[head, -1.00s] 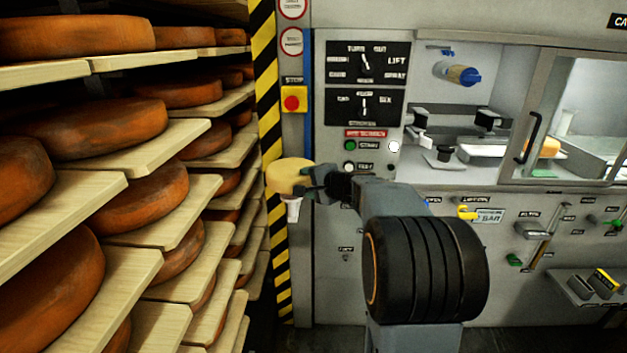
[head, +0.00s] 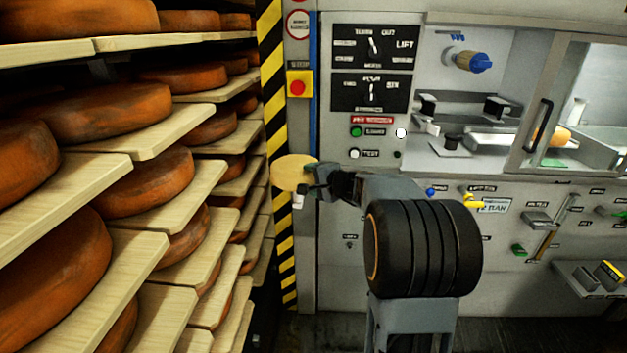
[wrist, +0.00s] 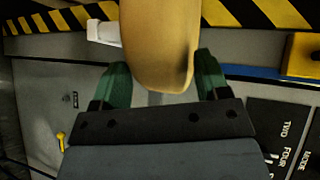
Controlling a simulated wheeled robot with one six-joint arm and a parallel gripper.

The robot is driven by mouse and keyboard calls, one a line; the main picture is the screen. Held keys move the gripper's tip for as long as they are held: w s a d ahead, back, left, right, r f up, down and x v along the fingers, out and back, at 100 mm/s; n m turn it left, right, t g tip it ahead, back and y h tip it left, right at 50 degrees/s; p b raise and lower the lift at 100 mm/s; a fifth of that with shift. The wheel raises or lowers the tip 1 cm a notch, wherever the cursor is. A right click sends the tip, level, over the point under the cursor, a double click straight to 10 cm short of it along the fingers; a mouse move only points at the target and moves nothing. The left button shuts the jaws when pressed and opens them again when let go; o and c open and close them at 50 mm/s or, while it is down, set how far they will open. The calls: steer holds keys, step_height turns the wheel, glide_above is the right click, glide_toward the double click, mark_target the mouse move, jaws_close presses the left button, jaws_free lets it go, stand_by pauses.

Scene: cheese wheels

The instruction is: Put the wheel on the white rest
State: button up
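The pale yellow cheese wheel (head: 292,174) is at the tip of my gripper (head: 316,178), in front of the striped post. In the wrist view the wheel (wrist: 160,45) sits between the two green fingers (wrist: 160,85), which close on its near edge. A small white piece (head: 298,201), probably the white rest, shows just below the wheel, partly hidden. In the wrist view a white block (wrist: 103,32) lies beside the wheel's left side. I cannot tell whether the wheel touches it.
Wooden shelves (head: 160,135) with several orange-brown wheels fill the left. A grey machine panel (head: 345,270) with switches and a glazed cabinet fills the right.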

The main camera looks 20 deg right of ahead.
steer(key=shift+o, duration=1.3)
steer(key=shift+r, duration=0.1)
steer(key=v, duration=1.2)
steer(key=s+a+f+n+g+y, duration=0.1)
steer(key=s+a+f+n+g, duration=0.3)
steer(key=a, duration=0.3)
steer(key=s+a+f+n+g, duration=0.3)
steer(key=a+f+n, duration=0.1)
steer(key=a, duration=0.4)
steer(key=s+a+f+n+g+h, duration=0.2)
steer(key=s+f+n+g+h, duration=0.2)
steer(key=s, duration=0.6)
steer(key=shift+s+f+n+h, duration=0.2)
steer(key=shift+f+n+h, duration=0.2)
steer(key=shift+f+n, duration=0.9)
steer(key=shift+r, duration=0.3)
